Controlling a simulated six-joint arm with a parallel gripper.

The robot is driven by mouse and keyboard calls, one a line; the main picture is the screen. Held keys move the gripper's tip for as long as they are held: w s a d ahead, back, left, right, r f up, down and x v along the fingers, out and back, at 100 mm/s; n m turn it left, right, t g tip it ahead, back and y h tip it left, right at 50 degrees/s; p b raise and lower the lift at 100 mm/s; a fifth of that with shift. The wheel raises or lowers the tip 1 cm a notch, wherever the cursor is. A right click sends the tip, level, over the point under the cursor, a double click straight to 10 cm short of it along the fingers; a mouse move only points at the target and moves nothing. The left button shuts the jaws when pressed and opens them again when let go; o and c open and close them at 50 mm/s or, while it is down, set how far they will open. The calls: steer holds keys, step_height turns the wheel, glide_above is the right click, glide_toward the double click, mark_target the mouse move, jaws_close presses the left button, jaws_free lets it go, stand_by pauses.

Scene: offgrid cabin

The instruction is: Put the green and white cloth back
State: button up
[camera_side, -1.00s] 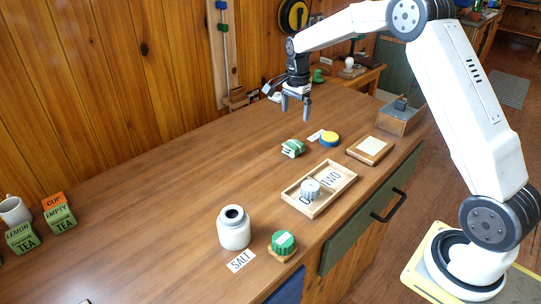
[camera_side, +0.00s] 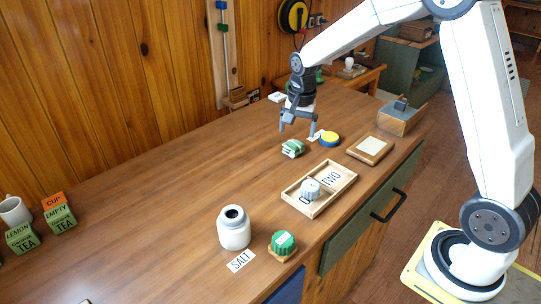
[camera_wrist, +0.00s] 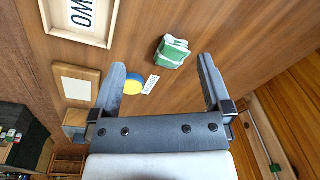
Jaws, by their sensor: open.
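The green and white cloth (camera_side: 293,148) lies folded in a small bundle on the wooden counter. In the wrist view the cloth (camera_wrist: 172,52) shows beyond the fingertips, between their lines and nearer the middle. My gripper (camera_side: 298,129) is open and empty, above the counter just behind the cloth in the side view. Its two fingers stand wide apart in the wrist view (camera_wrist: 162,72). The cloth is apart from both fingers. I cannot tell which place on the counter belongs to the cloth.
A blue and yellow round thing (camera_side: 329,139) and a white label (camera_side: 316,135) lie close by. A wooden tray (camera_side: 340,192) holds a grey knob-like piece (camera_side: 310,188). A framed board (camera_side: 370,149), white jar (camera_side: 234,228) and green-topped piece (camera_side: 283,245) stand around. The counter left of the cloth is clear.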

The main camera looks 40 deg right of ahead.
steer(key=s+a+n, duration=0.1)
steer(key=s+n, duration=0.1)
steer(key=s+a+n, duration=0.1)
steer(key=s+a, duration=0.1)
steer(key=s, duration=0.1)
steer(key=s+a+f+n, duration=0.1)
steer(key=s+a+n, duration=0.1)
steer(key=s, duration=0.1)
steer(key=shift+n+t, duration=0.3)
steer(key=shift+t, duration=0.1)
steer(key=s+a+f+n, duration=0.2)
steer(key=s+n, duration=0.4)
steer(key=s, duration=0.4)
steer(key=shift+a+f+t, duration=0.2)
steer(key=shift+a+t, duration=0.2)
steer(key=shift+a, duration=0.25)
